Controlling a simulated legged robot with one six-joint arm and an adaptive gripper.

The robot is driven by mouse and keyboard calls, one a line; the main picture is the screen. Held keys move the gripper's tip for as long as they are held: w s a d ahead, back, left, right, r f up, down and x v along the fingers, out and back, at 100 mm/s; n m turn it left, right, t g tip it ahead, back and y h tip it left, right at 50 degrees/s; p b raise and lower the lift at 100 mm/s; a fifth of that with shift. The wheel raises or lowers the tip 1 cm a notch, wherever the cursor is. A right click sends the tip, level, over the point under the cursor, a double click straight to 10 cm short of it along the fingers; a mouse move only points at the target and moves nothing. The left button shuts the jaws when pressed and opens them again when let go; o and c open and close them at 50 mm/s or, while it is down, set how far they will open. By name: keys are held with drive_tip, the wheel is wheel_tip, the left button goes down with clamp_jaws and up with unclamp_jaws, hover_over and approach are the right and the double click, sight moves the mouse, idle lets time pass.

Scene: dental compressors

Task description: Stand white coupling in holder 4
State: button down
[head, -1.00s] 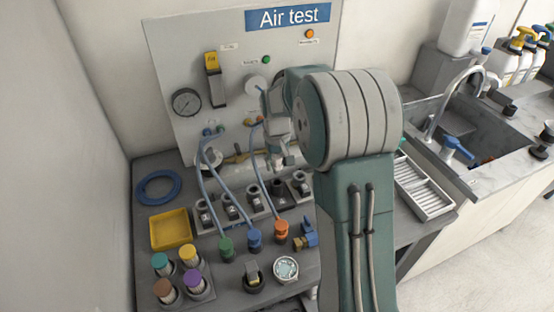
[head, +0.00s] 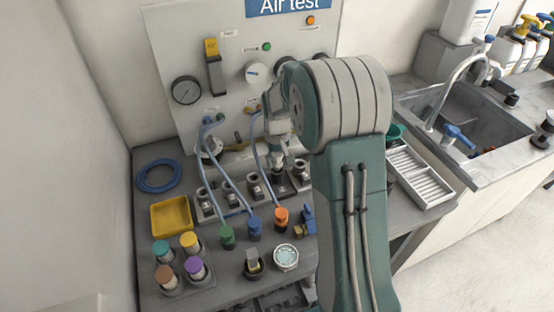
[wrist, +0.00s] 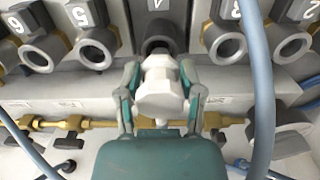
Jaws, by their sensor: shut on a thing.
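The white coupling (wrist: 160,97) is between the two fingers of my gripper (wrist: 160,78) in the wrist view. My gripper is shut on it. Its far end lines up with the dark round mouth of holder 4 (wrist: 156,44), whose number plate shows upside down. I cannot tell whether the end is inside the mouth or just short of it. In the head view my gripper (head: 279,160) is low over the holder row, and the coupling is too small there to make out clearly.
Holder 5 (wrist: 95,47) and holder 3 (wrist: 223,42) flank holder 4 closely. Blue hoses (wrist: 262,90) hang from the panel close to my gripper. Green, blue and orange fittings (head: 281,217) stand in front of the row. A yellow tray (head: 171,217) lies to the left.

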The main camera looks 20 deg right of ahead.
drive_tip(key=shift+f, duration=0.3)
idle(0.4)
drive_tip(key=shift+f, duration=0.9)
drive_tip(key=shift+c, duration=0.8)
unclamp_jaws()
drive_tip(key=shift+r, duration=0.1)
wheel_tip(320, 180, up, 12)
drive_tip(key=shift+f, duration=0.15)
